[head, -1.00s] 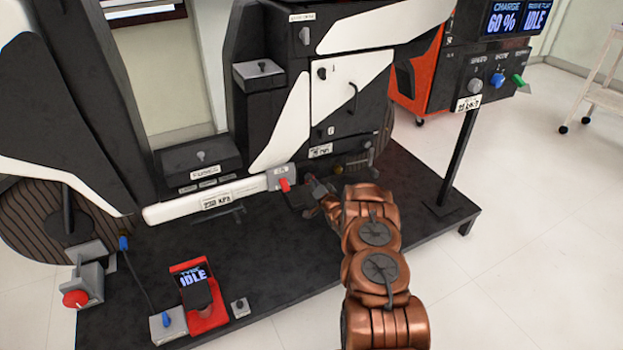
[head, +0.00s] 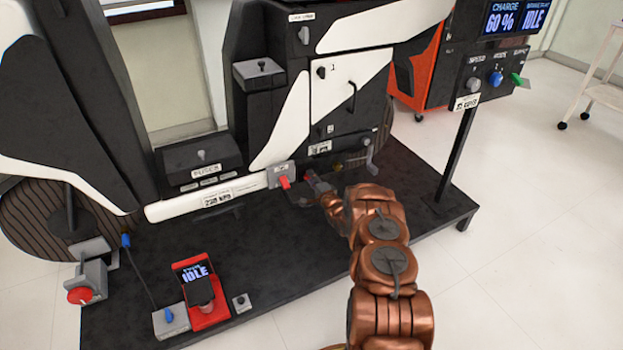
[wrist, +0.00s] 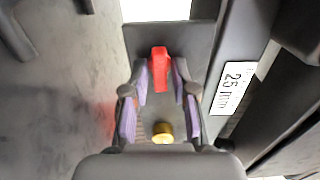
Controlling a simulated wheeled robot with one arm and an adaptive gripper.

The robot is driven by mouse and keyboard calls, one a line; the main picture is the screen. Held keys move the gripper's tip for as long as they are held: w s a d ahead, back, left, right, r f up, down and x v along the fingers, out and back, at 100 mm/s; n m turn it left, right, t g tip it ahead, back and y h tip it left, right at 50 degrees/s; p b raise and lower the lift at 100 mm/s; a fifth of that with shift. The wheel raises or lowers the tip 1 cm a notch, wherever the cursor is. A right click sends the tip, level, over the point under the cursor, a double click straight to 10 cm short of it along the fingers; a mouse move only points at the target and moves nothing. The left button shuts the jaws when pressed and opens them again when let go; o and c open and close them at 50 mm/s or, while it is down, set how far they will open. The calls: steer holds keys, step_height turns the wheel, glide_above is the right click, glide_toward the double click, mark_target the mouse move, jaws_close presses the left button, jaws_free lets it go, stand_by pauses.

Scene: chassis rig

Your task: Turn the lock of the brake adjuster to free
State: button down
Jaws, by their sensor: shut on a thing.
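The brake adjuster shows in the wrist view as a grey plate (wrist: 190,35) with a red lock lever (wrist: 160,58) and a round brass knob (wrist: 163,133). My gripper (wrist: 160,76) has its purple-padded fingers on both sides of the red lever and is shut on it. The lever lies about in line with the fingers, and the brass knob sits between them nearer the palm. In the head view my gripper (head: 316,184) is low at the chassis side and hides most of the adjuster. I cannot read any lock marking.
Another red lever (head: 284,182) on a grey block sits just left of my gripper. A white door panel (head: 345,80) is above. A 25 mm label (wrist: 234,86) is beside the adjuster. A control post (head: 458,150) stands right.

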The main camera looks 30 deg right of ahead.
stand_by(0.5)
steer(key=c, duration=1.2)
jaws_free()
steer(key=shift+o, duration=0.2)
steer(key=s+a, duration=0.1)
steer(key=s, duration=1.1)
